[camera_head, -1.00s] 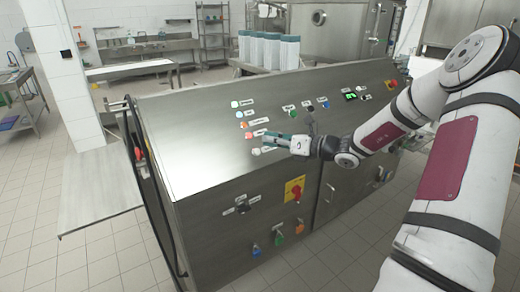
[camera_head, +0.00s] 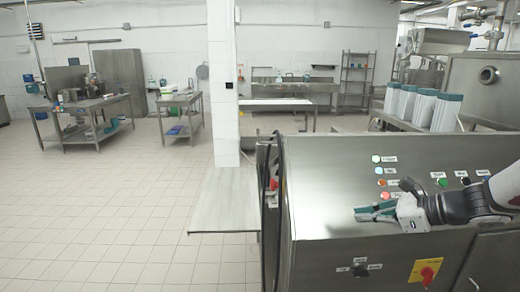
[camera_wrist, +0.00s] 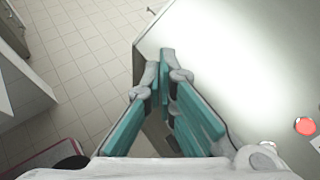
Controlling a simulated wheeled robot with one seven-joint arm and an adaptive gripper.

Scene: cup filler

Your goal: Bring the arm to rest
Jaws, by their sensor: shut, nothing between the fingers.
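My gripper (camera_head: 362,213) has teal-padded fingers and a white body. It is in front of the sloped steel panel (camera_head: 325,180) of the filler machine, left of and below the column of coloured buttons (camera_head: 381,182). The fingers point left in the head view and hold nothing. In the wrist view the gripper (camera_wrist: 166,62) has its fingertips together, over the panel's edge, with tiled floor beyond. The gap between fingers and panel cannot be judged. My arm comes in from the right edge of the head view.
A red-and-yellow switch (camera_head: 426,272) is on the machine's front. A red button (camera_wrist: 305,126) shows right of the fingers in the wrist view. White containers (camera_head: 423,108) stand behind the machine. A low steel platform (camera_head: 222,205) lies left of it. Open tiled floor (camera_head: 110,220) fills the left.

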